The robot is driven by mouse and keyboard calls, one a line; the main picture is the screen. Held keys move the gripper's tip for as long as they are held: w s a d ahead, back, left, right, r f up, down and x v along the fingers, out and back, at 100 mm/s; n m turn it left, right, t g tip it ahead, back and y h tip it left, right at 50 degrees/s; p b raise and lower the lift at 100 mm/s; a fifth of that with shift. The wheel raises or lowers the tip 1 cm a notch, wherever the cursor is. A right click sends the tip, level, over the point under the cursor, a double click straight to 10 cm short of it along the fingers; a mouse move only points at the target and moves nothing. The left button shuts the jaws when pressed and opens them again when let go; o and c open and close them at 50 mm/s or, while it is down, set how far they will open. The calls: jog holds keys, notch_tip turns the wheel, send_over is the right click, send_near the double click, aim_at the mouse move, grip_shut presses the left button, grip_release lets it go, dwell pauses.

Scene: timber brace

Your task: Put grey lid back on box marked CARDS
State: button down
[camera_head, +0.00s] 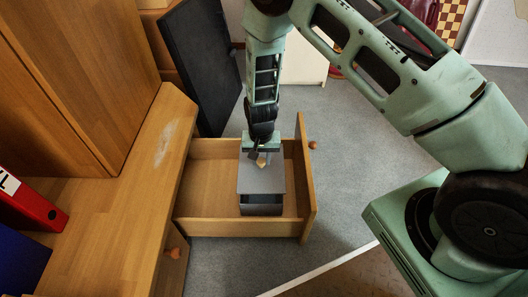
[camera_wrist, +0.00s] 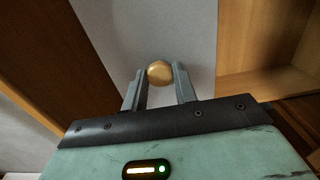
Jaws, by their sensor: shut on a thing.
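My gripper (camera_head: 262,159) points down into an open wooden drawer, shut on the light wooden knob (camera_wrist: 160,73) of the grey lid. The flat grey lid (camera_head: 261,183) is level in the head view, and its grey surface fills the middle of the wrist view (camera_wrist: 150,28). A grey box (camera_head: 261,210) stands in the drawer beneath the lid, mostly hidden by it. A dark band shows between the lid's near edge and the box; I cannot tell whether they touch. No CARDS marking is readable.
The drawer (camera_head: 215,225) has bare floor left and right of the box, with its knobbed front (camera_head: 306,180) at the right. A wooden desktop (camera_head: 125,210) lies to the left, with a red binder (camera_head: 32,203). A dark panel (camera_head: 200,65) stands behind.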

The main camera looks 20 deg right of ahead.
aim_at(261, 170)
jog(key=shift+p, duration=0.3)
jog(key=shift+f+b, duration=1.5)
jog(key=shift+f, duration=1.35)
jog(key=shift+p, duration=0.75)
jog(key=shift+f, duration=0.55)
jog(key=c, duration=0.6)
grip_release()
jog(key=shift+o, duration=0.2)
